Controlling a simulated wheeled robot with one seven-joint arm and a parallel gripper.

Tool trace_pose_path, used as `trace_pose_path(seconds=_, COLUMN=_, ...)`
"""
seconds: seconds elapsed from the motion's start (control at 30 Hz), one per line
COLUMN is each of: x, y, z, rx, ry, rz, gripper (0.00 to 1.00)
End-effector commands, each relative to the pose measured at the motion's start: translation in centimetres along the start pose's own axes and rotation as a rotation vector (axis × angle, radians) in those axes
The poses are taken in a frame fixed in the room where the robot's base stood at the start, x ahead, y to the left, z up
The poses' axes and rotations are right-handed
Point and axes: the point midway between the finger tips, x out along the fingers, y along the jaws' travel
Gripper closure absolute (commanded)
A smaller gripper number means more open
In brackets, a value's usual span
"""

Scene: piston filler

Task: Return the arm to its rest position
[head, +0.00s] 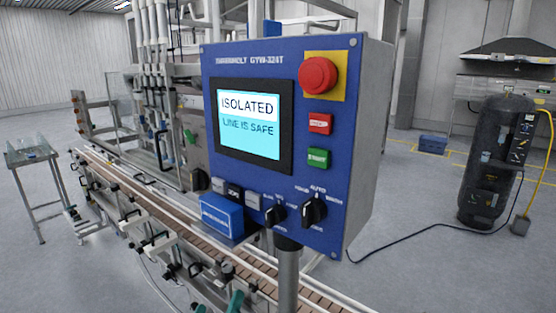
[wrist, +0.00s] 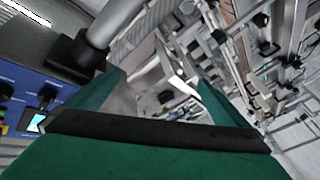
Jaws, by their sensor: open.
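My gripper (wrist: 160,84) fills the lower wrist view, with green fingers spread apart and nothing between them. In the head view, two teal tips at the bottom edge, over the conveyor, look like its fingertips; the rest of the arm is out of frame. The blue control panel (head: 222,170) stands on a grey post in front of the filler. Its screen (head: 248,120) reads "ISOLATED, LINE IS SAFE".
The conveyor (head: 150,208), with side rails and clamps, runs beneath the panel. The panel's post (head: 288,280) stands close by, and a grey post (wrist: 112,22) shows near the fingers. A dark tank (head: 490,165) and cable are at the right. Floor between panel and tank is mostly clear.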

Motion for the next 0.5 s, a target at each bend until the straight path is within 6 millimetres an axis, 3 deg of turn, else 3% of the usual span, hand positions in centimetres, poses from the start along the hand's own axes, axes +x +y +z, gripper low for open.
trace_pose_path(seconds=0.03, x=-0.5, y=-0.6, z=2.2, rx=-0.018, ry=0.000, rz=-0.031, gripper=0.00)
trace_pose_path(seconds=0.1, x=-1.2, y=-1.4, z=4.6, rx=-0.027, ry=0.009, rz=-0.074, gripper=0.00)
trace_pose_path(seconds=0.27, x=-3.7, y=-2.9, z=9.8, rx=-0.026, ry=0.016, rz=-0.173, gripper=0.00)
trace_pose_path(seconds=0.5, x=-9.0, y=-3.9, z=16.9, rx=0.030, ry=-0.001, rz=-0.303, gripper=0.00)
